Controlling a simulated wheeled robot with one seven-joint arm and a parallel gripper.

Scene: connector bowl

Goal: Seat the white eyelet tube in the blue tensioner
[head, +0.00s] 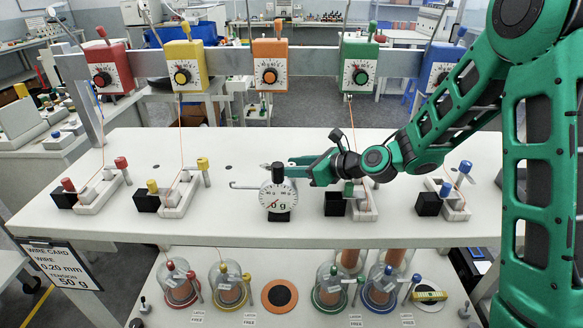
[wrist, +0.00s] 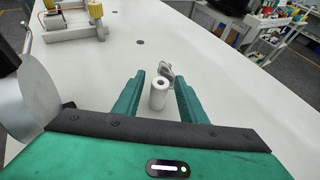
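The blue tensioner (head: 437,68) hangs on the rail at the back right of the head view, partly covered by my arm. My gripper (head: 291,168) is over the middle of the white bench, beside the round dial gauge (head: 279,197). In the wrist view the white eyelet tube (wrist: 159,97), a short cylinder with a dark hole in its end, is between the two green fingers of my gripper (wrist: 159,100). A gap shows on each side of the tube, so the fingers are open. In the head view I cannot make out the tube.
Red (head: 109,68), yellow (head: 186,66), orange (head: 270,66) and green (head: 358,65) tensioners share the rail. Several clamp blocks with coloured knobs stand on the bench (head: 110,225). Spools under glass domes (head: 229,284) stand on the lower shelf.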

